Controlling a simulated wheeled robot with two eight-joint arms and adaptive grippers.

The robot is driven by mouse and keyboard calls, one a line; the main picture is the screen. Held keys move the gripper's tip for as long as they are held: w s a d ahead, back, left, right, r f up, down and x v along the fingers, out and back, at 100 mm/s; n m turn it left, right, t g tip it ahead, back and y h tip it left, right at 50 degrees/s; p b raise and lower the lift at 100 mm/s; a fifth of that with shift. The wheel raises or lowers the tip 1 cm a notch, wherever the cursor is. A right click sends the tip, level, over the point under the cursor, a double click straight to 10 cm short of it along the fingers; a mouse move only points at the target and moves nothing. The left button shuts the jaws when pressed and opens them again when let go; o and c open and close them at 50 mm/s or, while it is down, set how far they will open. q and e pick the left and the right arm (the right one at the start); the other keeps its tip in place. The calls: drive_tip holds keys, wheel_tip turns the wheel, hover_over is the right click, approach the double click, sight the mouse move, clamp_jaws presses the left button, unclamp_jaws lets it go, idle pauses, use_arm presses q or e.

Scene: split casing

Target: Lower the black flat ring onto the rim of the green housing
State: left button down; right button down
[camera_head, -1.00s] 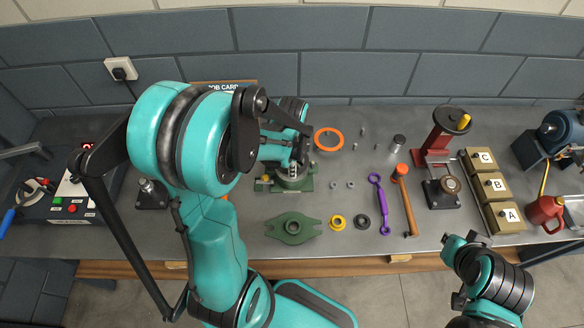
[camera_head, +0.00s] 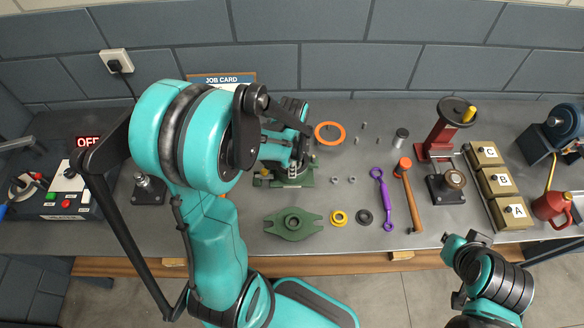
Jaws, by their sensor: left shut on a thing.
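A green housing (camera_head: 300,182) stands on the bench, left of centre, partly covered by my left arm and gripper. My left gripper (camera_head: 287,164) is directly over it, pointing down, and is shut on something. The held thing is mostly hidden by the fingers and arm, so I cannot make out its shape or whether it touches the rim. A small black ring (camera_head: 363,216) lies flat on the bench to the right. My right gripper (camera_head: 466,240) is at the lower right, off the bench's front edge; its fingers are too unclear to judge.
A green flanged part (camera_head: 293,223), a yellow ring (camera_head: 338,217) and an orange ring (camera_head: 329,134) lie near the housing. A purple wrench (camera_head: 382,198), a hammer (camera_head: 407,195), a red press (camera_head: 441,130) and lettered boxes (camera_head: 496,183) are further right.

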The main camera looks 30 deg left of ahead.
use_arm(q)
drive_tip(key=shift+f, duration=0.1)
idle(0.6)
drive_tip(key=c, duration=1.5)
unclamp_jaws()
wheel_tip(320, 180, up, 11)
drive_tip(key=p, duration=0.7)
drive_tip(key=shift+f+p, duration=0.15)
drive_tip(key=shift+p, duration=0.25)
